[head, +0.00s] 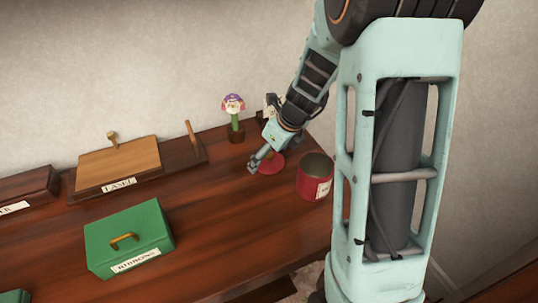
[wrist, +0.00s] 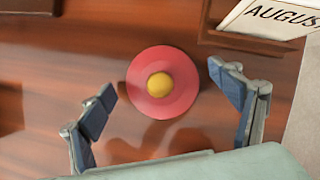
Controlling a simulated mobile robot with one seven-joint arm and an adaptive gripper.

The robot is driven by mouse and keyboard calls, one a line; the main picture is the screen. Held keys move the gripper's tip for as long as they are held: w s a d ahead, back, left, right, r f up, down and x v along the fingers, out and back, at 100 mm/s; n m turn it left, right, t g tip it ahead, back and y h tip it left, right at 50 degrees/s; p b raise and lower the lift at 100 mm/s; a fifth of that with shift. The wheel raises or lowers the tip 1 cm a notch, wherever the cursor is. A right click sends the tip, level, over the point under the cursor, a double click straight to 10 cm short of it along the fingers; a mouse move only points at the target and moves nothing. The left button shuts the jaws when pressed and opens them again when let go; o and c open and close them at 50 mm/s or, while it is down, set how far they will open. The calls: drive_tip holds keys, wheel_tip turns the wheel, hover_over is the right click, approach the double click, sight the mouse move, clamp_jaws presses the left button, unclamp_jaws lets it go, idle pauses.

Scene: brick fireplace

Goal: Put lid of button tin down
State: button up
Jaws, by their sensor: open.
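The lid (wrist: 180,97) is a round red disc with a yellow knob (wrist: 160,85). It lies on the wooden surface, knob up, and its red edge also shows in the head view (head: 272,163) below my gripper (head: 258,160). In the wrist view my gripper (wrist: 171,98) is open, with its two blue-padded fingers apart on either side of the lid and not touching it. The red button tin (head: 313,183) stands open to the right of the lid in the head view, its label partly hidden by my arm.
A green box (head: 130,232) with a gold handle stands at the front left. A wooden tray with a label (head: 118,165) lies behind it. A small flower figure (head: 234,115) stands near the wall. A card reading AUGUS (wrist: 265,18) shows in the wrist view. The middle of the surface is clear.

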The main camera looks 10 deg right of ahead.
drive_tip(key=shift+r, duration=0.25)
drive_tip(key=p+v, duration=0.3)
drive_tip(key=v, duration=0.8)
drive_tip(key=shift+s+r+p, duration=0.25)
drive_tip(key=shift+r+p, duration=0.05)
drive_tip(key=shift+r, duration=0.05)
drive_tip(key=shift+d, duration=0.2)
